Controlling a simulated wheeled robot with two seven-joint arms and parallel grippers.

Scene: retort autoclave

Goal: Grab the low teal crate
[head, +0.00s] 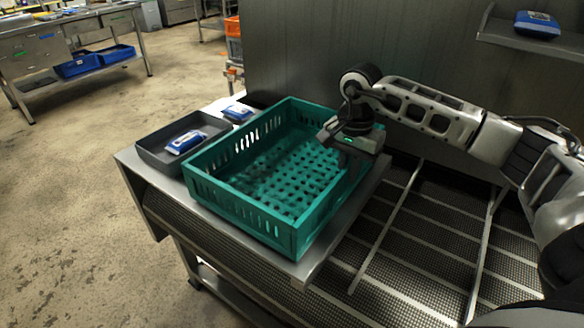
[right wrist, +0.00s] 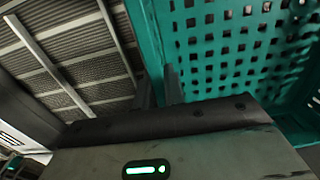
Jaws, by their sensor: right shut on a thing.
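The low teal crate (head: 240,215) is empty, with slotted walls and a perforated floor. It stands on the metal table (head: 318,262) in the middle of the head view. My right gripper (head: 347,162) is at the crate's right wall and shut on it. In the right wrist view the two fingers (right wrist: 160,88) straddle the edge of the teal crate (right wrist: 225,45). The fingertips are partly hidden by the gripper body in the head view. My left gripper is not in view.
A dark grey tray (head: 152,148) holding a blue-and-white pack (head: 186,142) sits left of the crate. Another pack (head: 238,112) lies behind it. A mesh conveyor surface (head: 400,240) lies to the right. A shelf (head: 500,32) with a blue pack (head: 537,23) is above at right.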

